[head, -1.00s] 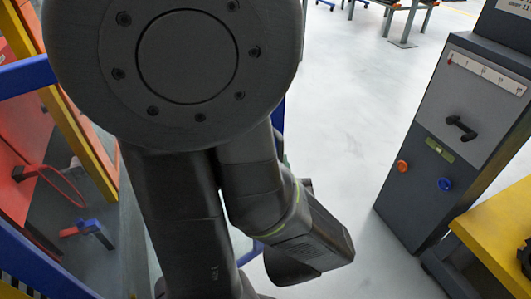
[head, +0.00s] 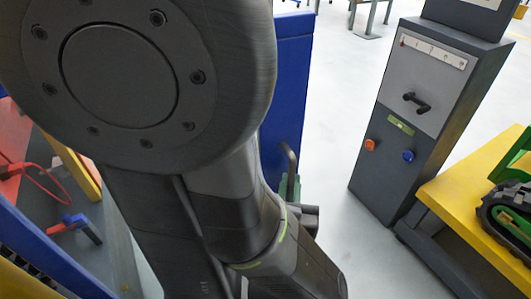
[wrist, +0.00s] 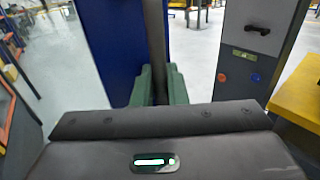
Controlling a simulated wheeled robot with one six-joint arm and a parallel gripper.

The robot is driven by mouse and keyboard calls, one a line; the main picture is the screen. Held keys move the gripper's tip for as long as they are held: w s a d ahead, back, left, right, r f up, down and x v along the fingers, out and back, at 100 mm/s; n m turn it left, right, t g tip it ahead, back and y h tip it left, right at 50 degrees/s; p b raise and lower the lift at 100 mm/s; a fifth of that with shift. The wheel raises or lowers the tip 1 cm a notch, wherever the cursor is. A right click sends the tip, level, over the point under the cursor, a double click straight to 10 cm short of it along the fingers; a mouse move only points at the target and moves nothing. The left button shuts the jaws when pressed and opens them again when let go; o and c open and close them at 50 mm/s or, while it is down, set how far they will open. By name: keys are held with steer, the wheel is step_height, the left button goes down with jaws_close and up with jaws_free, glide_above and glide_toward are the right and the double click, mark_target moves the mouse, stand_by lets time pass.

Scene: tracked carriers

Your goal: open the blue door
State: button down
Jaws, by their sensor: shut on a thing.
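The blue door (head: 287,85) stands as a tall panel just right of my arm in the head view. It also fills the left middle of the wrist view (wrist: 97,45), swung out from the blue frame. Its dark upright bar handle (wrist: 155,40) runs between the green fingers of my gripper (wrist: 157,88). My gripper is shut on this handle. In the head view my arm hides most of the gripper; only a little green (head: 291,188) shows by the handle (head: 290,160).
A grey control cabinet (head: 415,110) with orange and blue knobs stands right of the door. A yellow table (head: 465,185) with a green tracked carrier (head: 510,205) is at the right. A red-and-blue valve handle (head: 75,227) is at lower left. Pale floor is free between door and cabinet.

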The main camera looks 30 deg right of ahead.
steer(key=c, duration=1.8)
jaws_free()
